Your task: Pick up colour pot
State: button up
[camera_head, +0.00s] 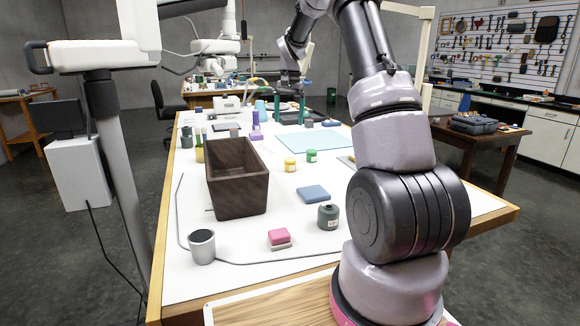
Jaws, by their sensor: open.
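A small yellow colour pot (290,164) stands upright near the middle of the white worktable (300,235). A small green colour pot (311,156) stands just right of it. A dark grey pot with a label (328,218) stands nearer, toward the front. My gripper (289,115) hangs over the far part of the table, beyond the yellow and green pots, with its two dark green fingers pointing down and apart. It is open, and I see nothing held between the fingers. Its exact height above the table is hard to tell.
A dark wooden box (237,190) stands left of the pots. A metal cup (202,246), a pink block (280,237) and a blue block (313,194) lie nearer. A pale blue mat (315,142) and small items lie at the back. The front right is partly hidden by my arm.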

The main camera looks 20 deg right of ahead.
jog(key=g, duration=0.1)
send_over(290, 159)
notch_tip(290, 159, down, 8)
jog(key=shift+m, duration=0.4)
jog(key=f, duration=0.5)
jog(key=shift+s+d+f, duration=0.1)
jog(key=shift+d+f, duration=0.15)
jog(key=shift+f, duration=0.05)
jog(key=shift+w+a+f, duration=0.1)
jog(key=shift+f, duration=1.35)
jog(key=shift+w+a+f, duration=0.1)
jog(key=shift+f, duration=1.35)
jog(key=shift+r, duration=0.1)
jog(key=c, duration=1.5)
